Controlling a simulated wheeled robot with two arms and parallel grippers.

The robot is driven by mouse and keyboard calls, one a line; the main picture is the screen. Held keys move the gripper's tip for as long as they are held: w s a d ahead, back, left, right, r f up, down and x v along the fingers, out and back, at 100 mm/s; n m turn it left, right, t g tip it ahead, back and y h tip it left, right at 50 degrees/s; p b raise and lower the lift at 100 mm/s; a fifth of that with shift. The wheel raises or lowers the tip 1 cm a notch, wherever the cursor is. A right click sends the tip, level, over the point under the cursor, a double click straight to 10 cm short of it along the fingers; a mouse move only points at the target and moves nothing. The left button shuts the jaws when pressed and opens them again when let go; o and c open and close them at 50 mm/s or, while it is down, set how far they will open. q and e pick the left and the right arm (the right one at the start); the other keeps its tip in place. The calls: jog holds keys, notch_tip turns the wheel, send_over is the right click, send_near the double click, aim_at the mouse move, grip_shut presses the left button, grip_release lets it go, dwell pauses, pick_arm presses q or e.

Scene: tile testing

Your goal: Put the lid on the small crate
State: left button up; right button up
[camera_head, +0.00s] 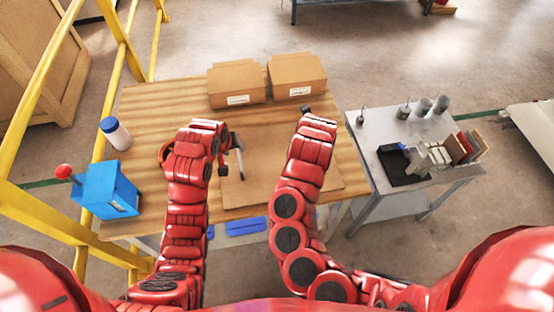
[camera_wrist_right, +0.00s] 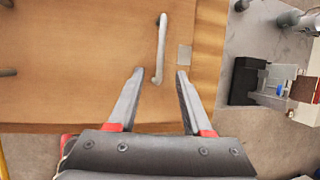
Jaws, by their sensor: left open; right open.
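A flat brown wooden panel (camera_head: 262,180), which looks like the lid, lies at the middle of the wooden table with a pale bar handle (camera_head: 238,155) near its left side. In the right wrist view another pale handle (camera_wrist_right: 161,48) stands on the panel (camera_wrist_right: 85,80). My right gripper (camera_wrist_right: 160,73) is open, its fingertips on either side of that handle's near end, holding nothing. I cannot tell whether the small crate is under the panel.
Two cardboard boxes (camera_head: 236,82) (camera_head: 297,74) stand at the table's back. A white bottle (camera_head: 115,133) and a blue box (camera_head: 106,188) with a red knob are at left. A grey side table (camera_head: 372,130) at right holds weights and tiles. Yellow rails (camera_head: 122,50) run at left.

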aim_at(239, 153)
pick_arm(q)
jog(key=x, duration=0.8)
jog(key=shift+f, duration=0.1)
pick_arm(e)
jog(key=x, duration=0.8)
jog(key=shift+w, duration=0.1)
pick_arm(q)
grip_shut()
pick_arm(e)
grip_shut()
jog(key=shift+d, duration=0.1)
